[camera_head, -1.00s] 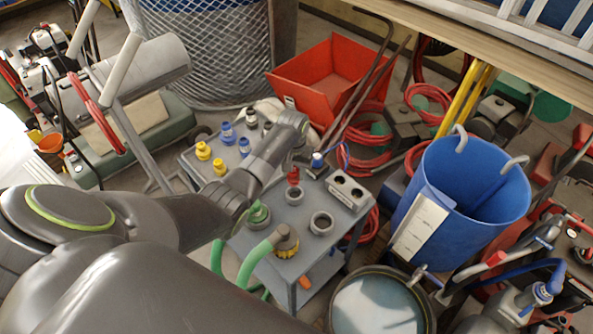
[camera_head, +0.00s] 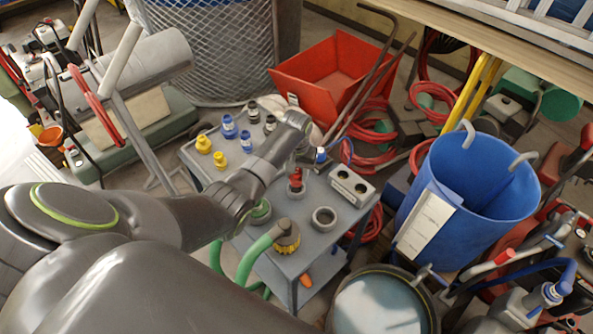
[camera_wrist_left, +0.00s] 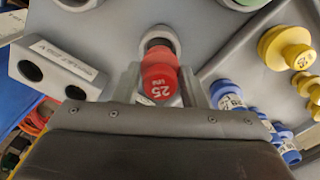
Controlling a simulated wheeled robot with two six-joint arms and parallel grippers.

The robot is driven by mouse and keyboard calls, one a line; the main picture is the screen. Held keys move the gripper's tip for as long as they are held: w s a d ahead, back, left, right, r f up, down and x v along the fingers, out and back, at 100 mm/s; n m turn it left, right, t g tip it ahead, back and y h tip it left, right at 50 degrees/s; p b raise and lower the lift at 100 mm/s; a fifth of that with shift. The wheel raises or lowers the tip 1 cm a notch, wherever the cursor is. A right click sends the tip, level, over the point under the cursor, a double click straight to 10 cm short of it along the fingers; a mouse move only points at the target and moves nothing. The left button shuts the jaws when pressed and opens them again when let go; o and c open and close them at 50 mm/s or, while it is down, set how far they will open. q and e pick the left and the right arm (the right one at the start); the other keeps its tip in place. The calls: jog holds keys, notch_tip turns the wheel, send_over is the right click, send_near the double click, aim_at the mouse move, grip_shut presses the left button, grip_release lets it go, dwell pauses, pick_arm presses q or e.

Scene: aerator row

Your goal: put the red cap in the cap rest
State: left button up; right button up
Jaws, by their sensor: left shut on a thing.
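The red cap (camera_head: 296,181) is held by my left gripper (camera_head: 299,163) over the grey cart top. In the left wrist view the red cap (camera_wrist_left: 160,82), marked "25", sits between the two fingers of the gripper (camera_wrist_left: 158,88), which is shut on it. A small grey ring holder (camera_head: 296,193) is directly below the cap. This ring also shows just beyond the cap in the left wrist view (camera_wrist_left: 158,38). I cannot tell whether the cap touches it. A larger grey ring (camera_head: 323,219) stands to its right. My right gripper is not in view.
A two-hole grey block (camera_head: 351,187) stands on the cart's right side. Yellow fittings (camera_head: 204,144) and blue fittings (camera_head: 229,127) stand at the far left. A green hose with a yellow collar (camera_head: 286,236) lies at the front. A blue bin (camera_head: 462,195) is right of the cart.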

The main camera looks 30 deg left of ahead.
pick_arm(q)
jog(key=shift+p, duration=0.35)
dwell(0.5)
jog(key=shift+f+b, duration=1.45)
jog(key=shift+f, duration=0.75)
jog(key=o, duration=1.1)
jog(key=shift+c, duration=0.2)
jog(key=shift+r, duration=0.1)
notch_tip(320, 180, up, 17)
jog(key=shift+s, duration=0.1)
